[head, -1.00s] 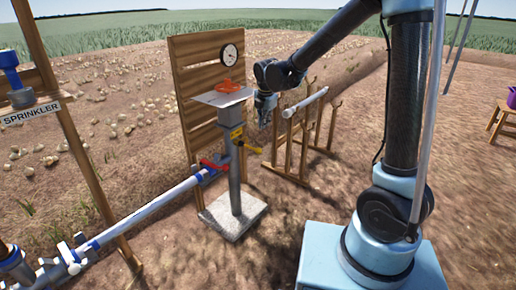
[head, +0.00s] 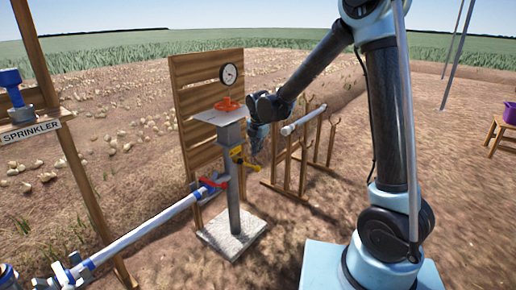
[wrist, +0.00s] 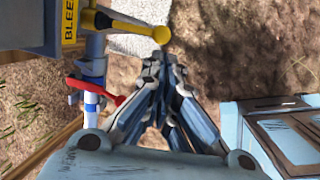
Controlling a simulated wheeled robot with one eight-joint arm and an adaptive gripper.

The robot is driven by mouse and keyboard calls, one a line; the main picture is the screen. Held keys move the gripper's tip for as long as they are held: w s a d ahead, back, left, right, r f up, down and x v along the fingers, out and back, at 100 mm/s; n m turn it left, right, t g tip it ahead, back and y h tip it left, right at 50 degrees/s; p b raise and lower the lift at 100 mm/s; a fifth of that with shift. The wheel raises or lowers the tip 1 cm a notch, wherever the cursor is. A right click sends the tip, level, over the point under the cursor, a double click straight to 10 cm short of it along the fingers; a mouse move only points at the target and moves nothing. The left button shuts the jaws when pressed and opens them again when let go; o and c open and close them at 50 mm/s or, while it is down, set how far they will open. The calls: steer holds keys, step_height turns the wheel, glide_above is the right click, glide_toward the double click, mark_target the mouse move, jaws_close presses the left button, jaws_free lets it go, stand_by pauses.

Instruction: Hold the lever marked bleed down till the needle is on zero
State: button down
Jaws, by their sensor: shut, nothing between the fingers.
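The yellow lever (head: 247,163) sticks out to the right from the grey post. In the wrist view its yellow plate reads BLEE, cut by the picture's edge, and its arm (wrist: 130,25) ends in a round yellow knob. My gripper (head: 257,150) is just above and right of the lever in the head view. In the wrist view my gripper (wrist: 163,60) is shut and empty, its fingertips close to the knob; a small gap seems to show. The white-faced gauge (head: 229,74) hangs on the wooden board; its needle is too small to read.
An orange handwheel (head: 227,105) sits on top of the post. A red lever (head: 213,184) is on the pipe at left, also in the wrist view (wrist: 97,87). A wooden rack with a white pipe (head: 303,119) stands right of the post. A sprinkler stand (head: 30,130) is far left.

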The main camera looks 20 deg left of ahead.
mark_target(256, 169)
steer(key=x, duration=1)
steer(key=shift+s, duration=0.1)
